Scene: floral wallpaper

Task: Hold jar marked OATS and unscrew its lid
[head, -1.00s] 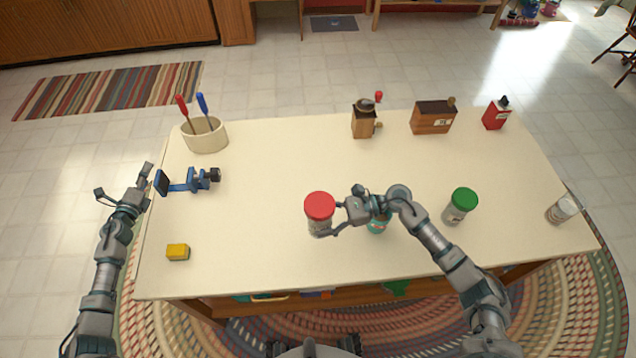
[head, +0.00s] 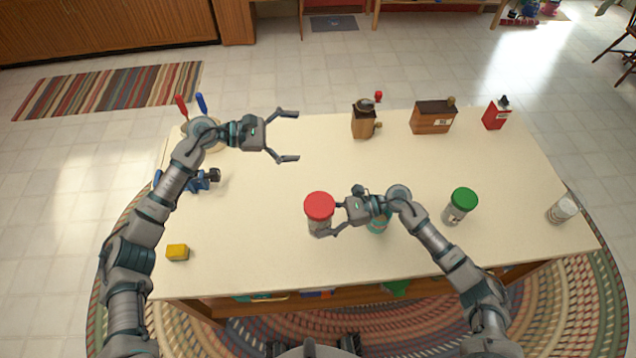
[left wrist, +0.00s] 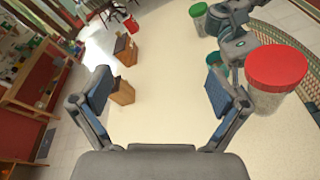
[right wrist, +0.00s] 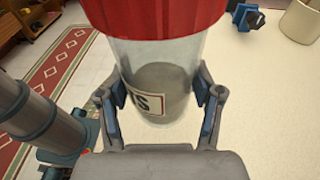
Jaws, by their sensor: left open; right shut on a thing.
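A clear jar with a red lid (head: 319,206) stands near the middle of the table. In the right wrist view the jar body (right wrist: 160,75) holds grey contents, and its label, partly hidden, ends in "TS" or similar. My right gripper (head: 329,219) is shut on the jar body, below the lid, one finger on each side. My left gripper (head: 293,137) is open and empty, above the table's back left, up and left of the jar. The left wrist view shows the red lid (left wrist: 276,68) at right, outside the open fingers (left wrist: 162,95).
A yellow block (head: 178,252), blue clamp (head: 205,181), grinder (head: 364,120), wooden box (head: 432,118) and red tin (head: 495,114) also stand there.

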